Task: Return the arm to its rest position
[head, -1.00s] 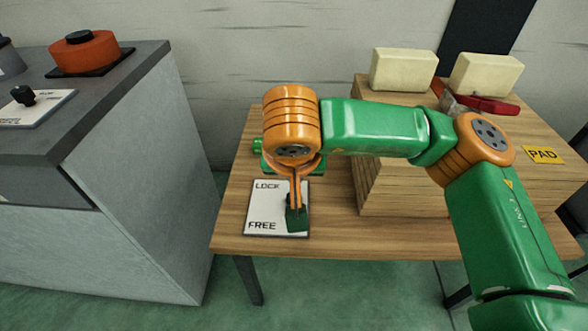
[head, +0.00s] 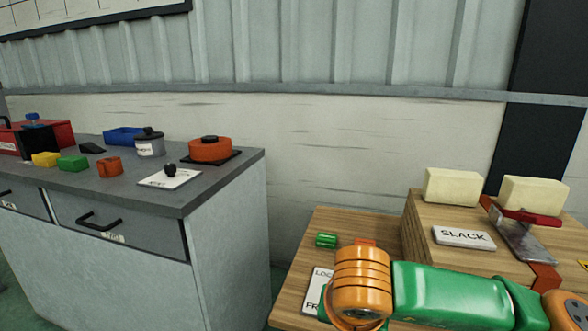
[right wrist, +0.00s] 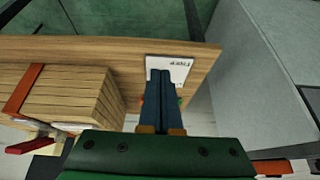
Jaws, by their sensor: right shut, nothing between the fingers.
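My right arm (head: 440,294), green with orange joints, crosses the lower right of the head view over the wooden table (head: 300,262). Its gripper is hidden below the orange wrist there. In the right wrist view my right gripper (right wrist: 161,76) has its two dark blue fingers together, with nothing seen between them. The fingers overlap a white label plate (right wrist: 181,66) in that view; I cannot tell if they touch it. In the head view the LOCK/FREE plate (head: 316,288) is partly hidden by the wrist. My left gripper is not in view.
A small green cylinder (head: 326,240) lies near the plate. A grey cabinet (head: 225,187) holding several parts stands left.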

